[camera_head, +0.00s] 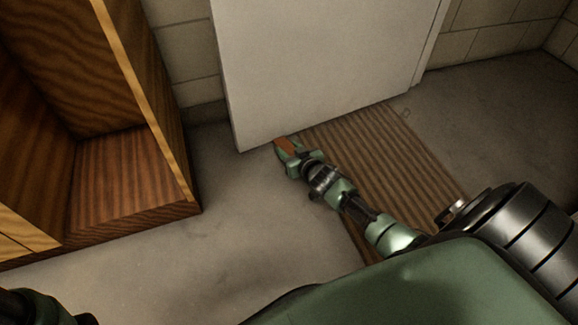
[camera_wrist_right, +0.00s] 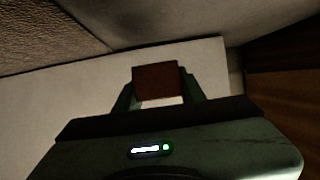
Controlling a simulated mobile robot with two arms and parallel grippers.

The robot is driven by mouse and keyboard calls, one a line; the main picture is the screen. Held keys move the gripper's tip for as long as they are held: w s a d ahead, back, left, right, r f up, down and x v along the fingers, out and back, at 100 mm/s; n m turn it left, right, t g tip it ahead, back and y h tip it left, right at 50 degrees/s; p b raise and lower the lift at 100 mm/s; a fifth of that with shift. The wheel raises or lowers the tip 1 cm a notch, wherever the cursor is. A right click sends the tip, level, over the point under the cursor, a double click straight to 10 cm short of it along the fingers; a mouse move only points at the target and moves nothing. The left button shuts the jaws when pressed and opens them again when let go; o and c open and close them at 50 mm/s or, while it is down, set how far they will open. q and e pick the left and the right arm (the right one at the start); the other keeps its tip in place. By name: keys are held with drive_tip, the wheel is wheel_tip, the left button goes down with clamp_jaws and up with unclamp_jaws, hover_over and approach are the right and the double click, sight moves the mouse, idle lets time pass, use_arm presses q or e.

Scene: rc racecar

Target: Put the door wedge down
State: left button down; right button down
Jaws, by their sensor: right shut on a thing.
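The brown door wedge (camera_head: 285,146) shows in the head view at the tip of my right arm, close to the lower edge of the white door (camera_head: 315,60). My right gripper (camera_head: 288,152) is shut on it. In the right wrist view the wedge (camera_wrist_right: 156,80) sits between the two green fingers (camera_wrist_right: 158,92), with the white door (camera_wrist_right: 60,100) behind it. I cannot tell whether the wedge touches the floor or the door. At the lower left of the head view a dark part of my left arm shows, but its gripper does not.
A brown striped mat (camera_head: 375,150) lies on the grey floor (camera_head: 225,250) in front of the door. A wooden cabinet (camera_head: 135,180) with an open compartment stands at the left. A tiled wall (camera_head: 490,45) runs behind. Bare floor lies between cabinet and mat.

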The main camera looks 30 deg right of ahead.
wheel_tip(320, 180, down, 6)
drive_tip(key=b, duration=0.4)
drive_tip(key=shift+f, duration=0.1)
drive_tip(key=shift+r, duration=0.2)
drive_tip(key=shift+f, duration=0.15)
drive_tip(key=c, duration=0.8)
unclamp_jaws()
drive_tip(key=shift+c, duration=0.2)
drive_tip(key=shift+s+r+p, duration=0.2)
drive_tip(key=shift+r+p, duration=0.1)
drive_tip(key=p+v, duration=0.7)
drive_tip(key=v, duration=0.3)
drive_tip(key=shift+s+a+r, duration=0.1)
drive_tip(key=shift+s+r, duration=0.05)
drive_tip(key=shift+s+p, duration=0.35)
drive_tip(key=shift+s, duration=0.2)
